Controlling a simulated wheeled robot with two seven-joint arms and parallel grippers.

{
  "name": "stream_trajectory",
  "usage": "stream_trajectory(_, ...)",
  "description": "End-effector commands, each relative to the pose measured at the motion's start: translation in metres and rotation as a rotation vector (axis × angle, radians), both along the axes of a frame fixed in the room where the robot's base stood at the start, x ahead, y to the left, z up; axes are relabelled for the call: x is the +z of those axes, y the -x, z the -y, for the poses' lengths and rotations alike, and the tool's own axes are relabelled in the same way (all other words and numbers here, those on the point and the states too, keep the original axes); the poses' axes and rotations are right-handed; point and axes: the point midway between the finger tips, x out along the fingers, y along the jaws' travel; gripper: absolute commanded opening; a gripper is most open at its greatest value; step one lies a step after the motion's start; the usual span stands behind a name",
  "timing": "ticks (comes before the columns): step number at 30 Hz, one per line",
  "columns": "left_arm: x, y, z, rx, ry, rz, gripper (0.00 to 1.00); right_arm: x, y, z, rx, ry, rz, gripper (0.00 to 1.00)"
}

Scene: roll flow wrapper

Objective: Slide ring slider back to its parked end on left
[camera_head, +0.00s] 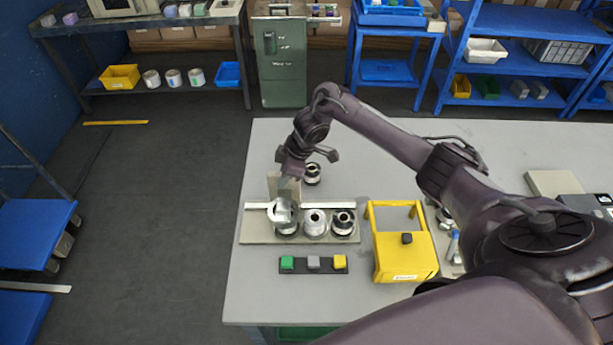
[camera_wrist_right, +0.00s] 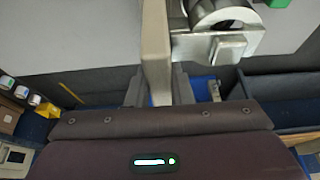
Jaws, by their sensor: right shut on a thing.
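The ring slider (camera_head: 281,211), a silver ring with a bracket, is at the left end of the pale base (camera_head: 255,236). It also shows in the wrist view (camera_wrist_right: 214,47). A pale upright plate (camera_head: 281,187) stands right behind the ring; in the wrist view it passes between my fingertips. My right gripper (camera_head: 289,177) is above the left end, shut on the ring slider at this plate; its fingertips are partly hidden by the wrist and plate. A white roll (camera_head: 315,222) and a dark-topped roll (camera_head: 343,222) stand right of the ring. My left gripper is not in view.
A yellow frame (camera_head: 405,256) stands right of the base. A button strip (camera_head: 313,265) lies in front. A dark-and-white roll (camera_head: 312,173) stands behind. The grey table (camera_head: 262,300) is bare at its front left, and its left edge is close to the base.

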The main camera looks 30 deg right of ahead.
Motion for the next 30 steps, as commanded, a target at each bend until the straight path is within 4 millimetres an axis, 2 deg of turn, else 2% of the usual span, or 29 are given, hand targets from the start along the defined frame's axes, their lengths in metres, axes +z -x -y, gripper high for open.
stream_trajectory(1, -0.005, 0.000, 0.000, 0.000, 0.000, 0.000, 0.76, 0.000, -0.009, -0.014, 0.003, -0.005, 0.004, 0.00)
stream_trajectory(3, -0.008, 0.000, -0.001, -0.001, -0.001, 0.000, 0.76, 0.000, -0.018, -0.029, 0.004, -0.005, 0.005, 0.00)
stream_trajectory(10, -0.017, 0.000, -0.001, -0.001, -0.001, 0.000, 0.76, 0.000, -0.038, -0.062, 0.001, -0.003, 0.004, 0.00)
stream_trajectory(15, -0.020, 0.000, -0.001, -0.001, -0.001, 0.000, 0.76, 0.001, -0.045, -0.071, -0.001, -0.002, 0.004, 0.00)
stream_trajectory(26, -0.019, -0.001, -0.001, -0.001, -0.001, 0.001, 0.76, 0.002, -0.046, -0.074, 0.000, -0.005, 0.004, 0.00)
stream_trajectory(27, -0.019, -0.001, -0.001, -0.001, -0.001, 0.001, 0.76, 0.002, -0.046, -0.075, 0.000, -0.006, 0.005, 0.23)
stream_trajectory(30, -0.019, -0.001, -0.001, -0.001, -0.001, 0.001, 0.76, 0.002, -0.046, -0.074, 0.000, -0.005, 0.004, 0.36)
